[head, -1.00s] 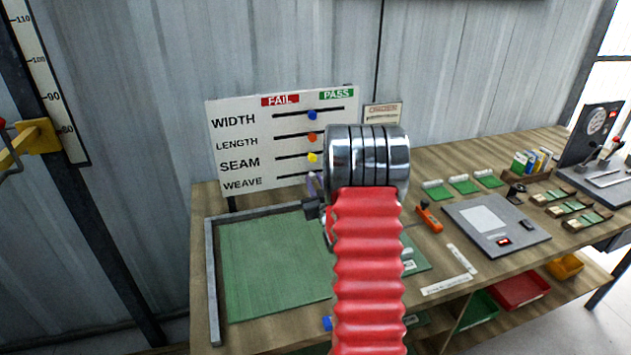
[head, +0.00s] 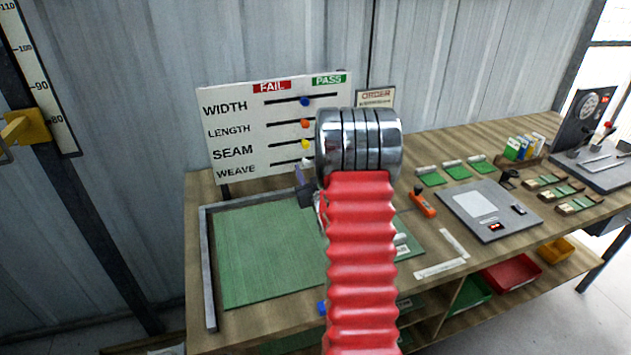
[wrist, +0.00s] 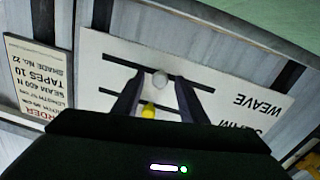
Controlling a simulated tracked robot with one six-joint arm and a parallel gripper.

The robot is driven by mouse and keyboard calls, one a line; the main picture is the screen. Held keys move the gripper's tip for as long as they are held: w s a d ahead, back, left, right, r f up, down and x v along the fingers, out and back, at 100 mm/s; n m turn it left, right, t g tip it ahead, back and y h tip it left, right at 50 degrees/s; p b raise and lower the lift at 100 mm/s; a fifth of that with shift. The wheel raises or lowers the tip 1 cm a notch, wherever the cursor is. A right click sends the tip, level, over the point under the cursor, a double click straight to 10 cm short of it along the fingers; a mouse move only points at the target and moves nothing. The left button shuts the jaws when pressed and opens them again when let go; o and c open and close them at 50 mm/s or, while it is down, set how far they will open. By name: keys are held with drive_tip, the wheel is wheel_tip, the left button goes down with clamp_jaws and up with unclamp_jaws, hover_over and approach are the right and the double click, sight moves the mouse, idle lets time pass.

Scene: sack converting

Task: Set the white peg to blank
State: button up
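The white peg (head: 307,161) sits near the middle of the WEAVE slot on the white board (head: 226,127). In the wrist view, turned upside down, the white peg (wrist: 160,79) lies between the tips of my two dark fingers. My gripper (wrist: 159,77) is open, with a gap on each side of the peg; I cannot tell how far the tips are from the board. In the head view my gripper (head: 300,178) is just below and left of the peg, partly hidden by my arm. The board has a red FAIL label (head: 271,87) and a green PASS label (head: 329,79).
The yellow peg (head: 305,144) is in the SEAM slot just above, the orange peg (head: 305,123) and blue peg (head: 305,101) higher. An order card (head: 376,97) stands right of the board. A green mat (head: 265,255) lies clear on the bench below.

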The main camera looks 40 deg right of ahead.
drive_tip(key=v, duration=1.3)
drive_tip(key=shift+s, duration=0.2)
drive_tip(key=shift+a, duration=0.15)
drive_tip(key=w+a+r+n+g+y, duration=0.15)
drive_tip(key=a+r, duration=0.25)
drive_tip(key=a, duration=0.5)
drive_tip(key=w+a+r+g+y, duration=0.1)
drive_tip(key=a+r+g+y, duration=0.25)
drive_tip(key=a, duration=0.55)
drive_tip(key=s+a+r+n+g+y, duration=0.1)
drive_tip(key=s+a+g, duration=0.1)
drive_tip(key=s+a, duration=0.8)
drive_tip(key=s+a+r+n+g+y, duration=0.1)
drive_tip(key=s+a+r+g+y, duration=0.1)
drive_tip(key=s+a, duration=0.8)
drive_tip(key=shift+a+r+g, duration=0.2)
drive_tip(key=shift+r+g, duration=0.1)
drive_tip(key=shift+g, duration=0.3)
drive_tip(key=shift+c, duration=0.3)
